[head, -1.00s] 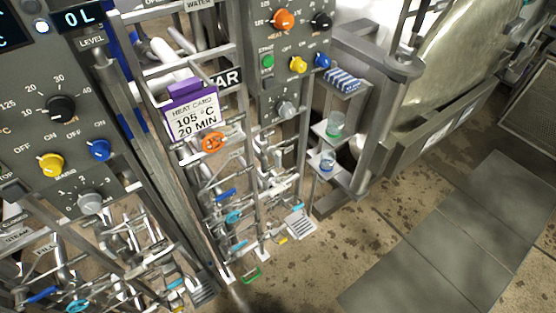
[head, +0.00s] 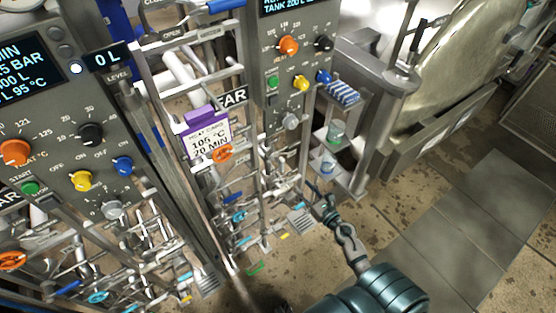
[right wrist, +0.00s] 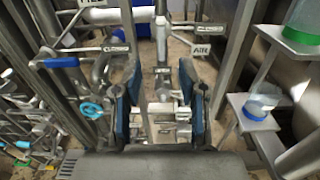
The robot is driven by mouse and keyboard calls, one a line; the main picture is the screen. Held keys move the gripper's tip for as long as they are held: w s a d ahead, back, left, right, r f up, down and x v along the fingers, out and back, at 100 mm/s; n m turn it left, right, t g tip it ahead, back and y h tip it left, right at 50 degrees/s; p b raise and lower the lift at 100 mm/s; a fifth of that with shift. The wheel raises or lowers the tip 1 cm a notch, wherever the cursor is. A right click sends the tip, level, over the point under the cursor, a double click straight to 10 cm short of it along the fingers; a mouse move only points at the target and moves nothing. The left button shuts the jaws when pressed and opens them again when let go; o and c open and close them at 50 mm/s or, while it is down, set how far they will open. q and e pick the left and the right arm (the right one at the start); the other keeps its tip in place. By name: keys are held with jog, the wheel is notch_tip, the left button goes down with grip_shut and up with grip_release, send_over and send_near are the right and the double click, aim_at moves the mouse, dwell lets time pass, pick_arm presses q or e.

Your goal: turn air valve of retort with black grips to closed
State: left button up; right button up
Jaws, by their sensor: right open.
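My right gripper (head: 316,194) reaches in from the lower right, beside the pipework under the right control panel. In the right wrist view it is open (right wrist: 160,85), its two blue-dark fingers on either side of grey pipework and fittings. A sign reading AIR (right wrist: 202,50) stands just beyond the right finger, and a CLOSED sign (right wrist: 116,48) beyond the left one. A pale upright pipe (right wrist: 162,45) runs between them. I cannot make out black grips or the air valve's handle position. My left gripper is not in view.
A blue-gripped lever (right wrist: 62,62) and a cyan handwheel (right wrist: 90,110) are left of the fingers. The floor (head: 440,250) at right is clear.

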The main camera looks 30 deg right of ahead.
aim_at(284, 164)
jog(key=w, duration=0.4)
jog(key=w+p, duration=0.1)
jog(key=w, duration=0.8)
jog(key=shift+a+p, duration=0.35)
jog(key=shift+w+a, duration=0.15)
jog(key=shift+w, duration=0.6)
grip_shut()
